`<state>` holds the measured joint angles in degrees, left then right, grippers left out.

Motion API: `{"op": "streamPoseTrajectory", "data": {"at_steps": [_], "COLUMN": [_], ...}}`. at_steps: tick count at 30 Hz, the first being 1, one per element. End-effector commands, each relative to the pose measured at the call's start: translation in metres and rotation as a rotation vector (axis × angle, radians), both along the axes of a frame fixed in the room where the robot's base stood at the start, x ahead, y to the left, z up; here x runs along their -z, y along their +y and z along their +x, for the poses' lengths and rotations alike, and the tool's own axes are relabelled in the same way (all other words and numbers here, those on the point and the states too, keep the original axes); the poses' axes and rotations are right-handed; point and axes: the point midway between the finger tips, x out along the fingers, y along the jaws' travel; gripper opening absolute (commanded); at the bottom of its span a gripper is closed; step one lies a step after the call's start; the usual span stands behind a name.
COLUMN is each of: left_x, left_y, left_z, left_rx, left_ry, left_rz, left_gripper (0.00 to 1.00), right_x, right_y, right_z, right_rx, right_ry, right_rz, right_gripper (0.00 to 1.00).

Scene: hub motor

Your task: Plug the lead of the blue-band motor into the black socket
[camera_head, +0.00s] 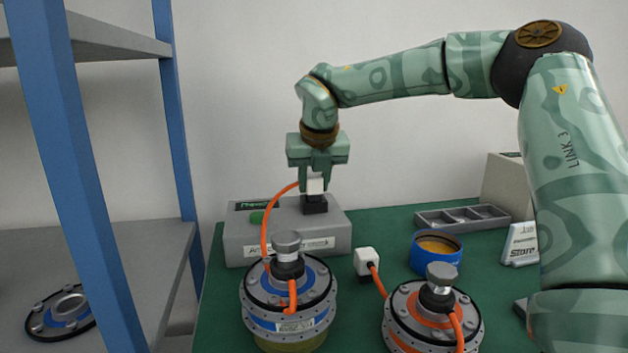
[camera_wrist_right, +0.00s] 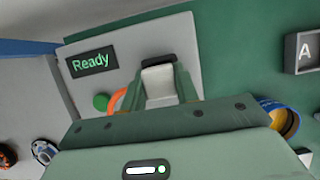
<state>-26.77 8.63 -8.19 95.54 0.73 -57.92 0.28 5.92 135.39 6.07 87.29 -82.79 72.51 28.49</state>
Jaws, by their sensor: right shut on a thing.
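My right gripper (camera_head: 315,184) is shut on the white plug (camera_head: 315,187) of an orange lead (camera_head: 266,229). It points down over the black socket (camera_head: 314,206) on top of the grey box (camera_head: 290,240). The plug's lower end meets the socket in the picture; I cannot tell how deep it sits. In the right wrist view the white plug (camera_wrist_right: 158,83) is between the fingers, with the dark socket edge (camera_wrist_right: 158,59) beyond. The lead arcs down to the blue-band motor (camera_head: 290,318), which stands in front of the box. My left gripper is not in view.
An orange-band motor (camera_head: 407,335) stands at right, its white plug (camera_head: 367,261) loose on the green table (camera_head: 216,320). Behind are a blue container (camera_head: 435,262), a grey tray (camera_head: 462,217) and a sign (camera_head: 519,244). A blue-post shelf (camera_head: 110,265) borders the left. The box display (camera_wrist_right: 90,61) reads "Ready".

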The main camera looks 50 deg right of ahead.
Motion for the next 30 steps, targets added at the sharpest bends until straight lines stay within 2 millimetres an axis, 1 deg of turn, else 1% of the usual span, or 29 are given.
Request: {"op": "streamPoseTrajectory", "data": {"at_steps": [30], "left_x": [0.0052], "left_y": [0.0], "left_z": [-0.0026], "left_rx": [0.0], "left_ry": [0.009], "left_rz": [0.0], "left_gripper": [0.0], "right_x": [0.0076], "right_y": [0.0013], "right_z": [-0.0003], "right_rx": [0.001], "right_ry": [0.007], "right_rz": [0.005], "right_gripper": [0.0]}}
